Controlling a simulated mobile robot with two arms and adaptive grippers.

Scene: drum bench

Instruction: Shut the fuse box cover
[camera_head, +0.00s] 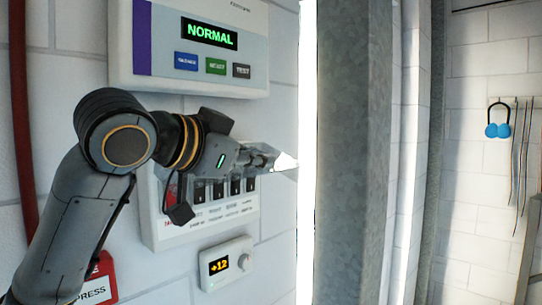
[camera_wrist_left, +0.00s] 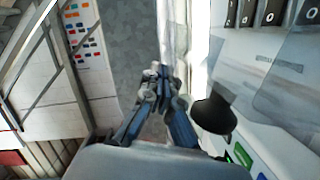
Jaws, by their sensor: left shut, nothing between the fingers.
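The fuse box (camera_head: 156,228) is a white box on the wall with a row of black switches and a red one. It also shows at the upper right of the left wrist view (camera_wrist_left: 222,45). A clear see-through cover (camera_wrist_left: 288,100) shows there as a pale pane, apparently standing out from the switches; its exact angle is hard to tell. My left gripper (camera_head: 284,163) is in front of the upper right of the fuse box and hides part of it. Its fingers are together and empty in the left wrist view (camera_wrist_left: 155,76). Contact with the cover cannot be told.
A panel reading NORMAL (camera_head: 150,85) hangs above the fuse box, and a small dial unit (camera_head: 243,284) sits below it. A grey column (camera_head: 350,150) stands to the right. A red sign (camera_head: 98,290) and red pipe (camera_head: 20,110) are at left. Blue ear defenders (camera_head: 497,130) hang far right.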

